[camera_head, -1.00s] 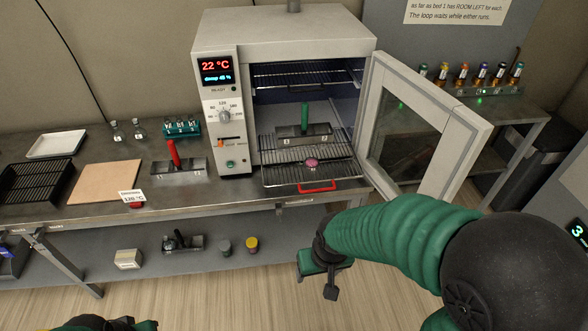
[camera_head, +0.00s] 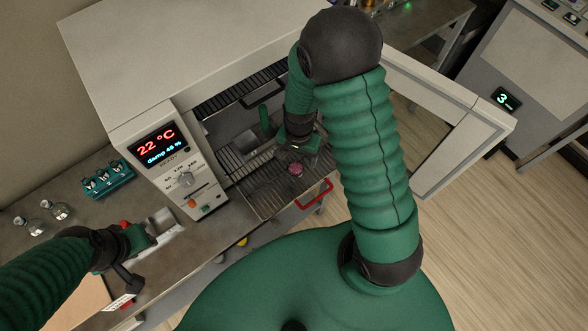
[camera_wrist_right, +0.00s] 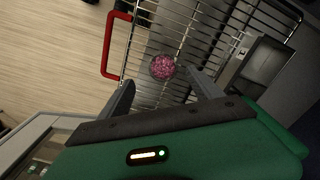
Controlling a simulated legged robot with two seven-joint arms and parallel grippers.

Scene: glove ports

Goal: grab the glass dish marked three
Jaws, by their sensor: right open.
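A small round glass dish with pink contents (camera_head: 296,169) sits on the wire shelf (camera_head: 262,192) of the open oven. It also shows in the right wrist view (camera_wrist_right: 163,67); no number on it is readable. My right gripper (camera_head: 299,148) is just behind the dish in the head view. In the right wrist view its open fingers (camera_wrist_right: 165,88) point at the dish, one on either side, with nothing between them. My left gripper (camera_head: 140,238) is at the metal block with the red handle (camera_head: 165,222) on the bench; its jaws are too hidden to tell.
A metal block with a green handle (camera_head: 265,122) stands behind the dish on the shelf. The shelf has a red front handle (camera_head: 314,195). The oven door (camera_head: 455,135) is open at the right. Small flasks (camera_head: 55,210) and a teal rack (camera_head: 108,180) stand on the bench.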

